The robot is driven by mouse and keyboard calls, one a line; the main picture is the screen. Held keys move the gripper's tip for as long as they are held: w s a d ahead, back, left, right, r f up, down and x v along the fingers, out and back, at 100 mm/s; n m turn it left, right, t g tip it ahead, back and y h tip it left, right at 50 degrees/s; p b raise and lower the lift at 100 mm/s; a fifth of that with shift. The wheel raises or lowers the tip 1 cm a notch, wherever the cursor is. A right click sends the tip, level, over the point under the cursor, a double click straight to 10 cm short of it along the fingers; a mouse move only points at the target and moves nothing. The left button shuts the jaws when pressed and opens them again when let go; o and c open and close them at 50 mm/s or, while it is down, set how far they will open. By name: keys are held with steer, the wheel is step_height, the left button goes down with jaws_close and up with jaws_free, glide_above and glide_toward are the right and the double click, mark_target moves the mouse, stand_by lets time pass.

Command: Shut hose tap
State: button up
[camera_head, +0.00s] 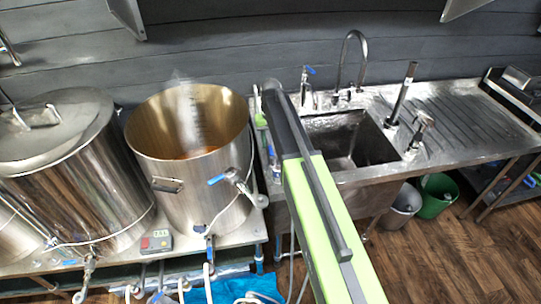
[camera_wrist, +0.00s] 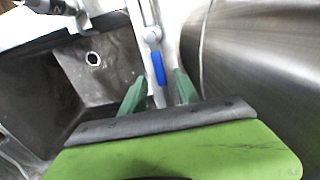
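A tap with a blue lever (camera_wrist: 158,67) sits on a metal pipe in the wrist view, between the sink and the steel kettle. I take it to be the hose tap. My gripper (camera_wrist: 160,77) has two green fingers standing apart, one on each side of the blue lever as seen from the wrist. I cannot tell whether either finger touches it. In the head view my arm reaches up between kettle and sink and hides most of this spot.
The open kettle (camera_head: 215,150) stands left of my arm, with another blue-handled valve (camera_head: 217,179) on its front. The sink (camera_head: 345,145) lies to the right, with a tall faucet (camera_head: 362,45) behind it. Green and grey buckets (camera_head: 437,195) stand below the counter.

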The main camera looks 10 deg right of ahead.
step_height(320, 180, down, 2)
steer(key=shift+f+b, duration=0.1)
steer(key=shift+b, duration=0.35)
jaws_close()
steer(key=shift+d, duration=0.1)
stand_by(1.0)
